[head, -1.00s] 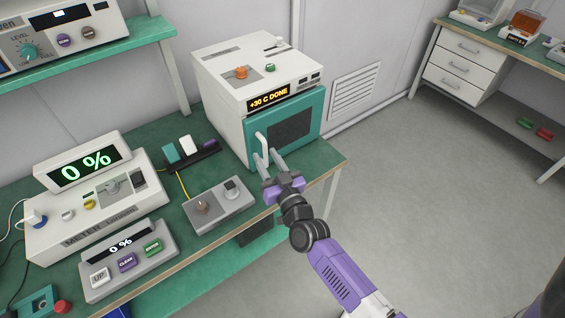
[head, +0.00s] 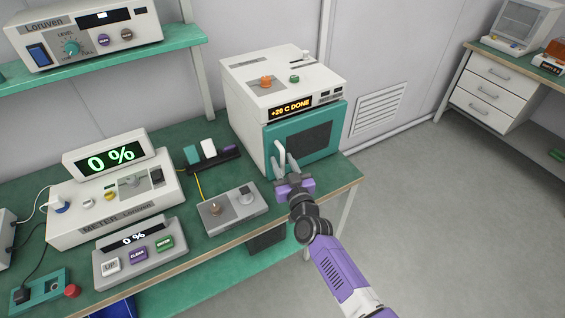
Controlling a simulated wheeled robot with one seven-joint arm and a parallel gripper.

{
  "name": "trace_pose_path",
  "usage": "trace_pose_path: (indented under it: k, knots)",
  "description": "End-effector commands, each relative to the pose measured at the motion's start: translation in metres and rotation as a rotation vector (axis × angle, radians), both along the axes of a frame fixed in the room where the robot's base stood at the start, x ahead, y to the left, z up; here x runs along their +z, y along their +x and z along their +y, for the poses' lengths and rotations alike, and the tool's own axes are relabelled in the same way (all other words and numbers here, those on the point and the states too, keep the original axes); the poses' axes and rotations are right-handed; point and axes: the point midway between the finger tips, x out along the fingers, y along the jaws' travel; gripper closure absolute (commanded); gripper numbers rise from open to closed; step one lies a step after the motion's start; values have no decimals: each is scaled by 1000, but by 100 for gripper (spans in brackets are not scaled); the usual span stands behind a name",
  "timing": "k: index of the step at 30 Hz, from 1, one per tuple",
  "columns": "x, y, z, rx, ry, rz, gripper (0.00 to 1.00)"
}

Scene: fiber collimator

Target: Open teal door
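The teal door (head: 327,137) with a dark window is on the front of a white box-shaped oven (head: 253,112) on the green bench. The door looks shut, flush with the front. A white upright handle (head: 279,152) is at the door's left side. My gripper (head: 285,163) is right at the handle, reaching from the front. Its two grey fingers show apart, with a gap between them. The fingers overlap the handle in the picture, and I cannot tell whether they touch it. The oven's display (head: 291,108) reads "+20 C DONE".
A grey box with knobs (head: 235,210) sits left of my gripper, near the bench's front edge. A meter (head: 115,205) and a button panel (head: 138,254) stand farther left. The floor (head: 440,220) right of the bench is clear.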

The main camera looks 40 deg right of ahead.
Motion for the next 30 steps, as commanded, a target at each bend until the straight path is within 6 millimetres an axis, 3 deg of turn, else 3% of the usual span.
trace_pose_path:
  k: [11, 15, 17, 30]
  knots:
    - [0, 6, -4, 0, 0, 1, 64]
    - [0, 6, -3, 0, 0, 1, 91]
    - [0, 6, -3, 0, 0, 1, 100]
    - [0, 6, -3, 0, 0, 1, 100]
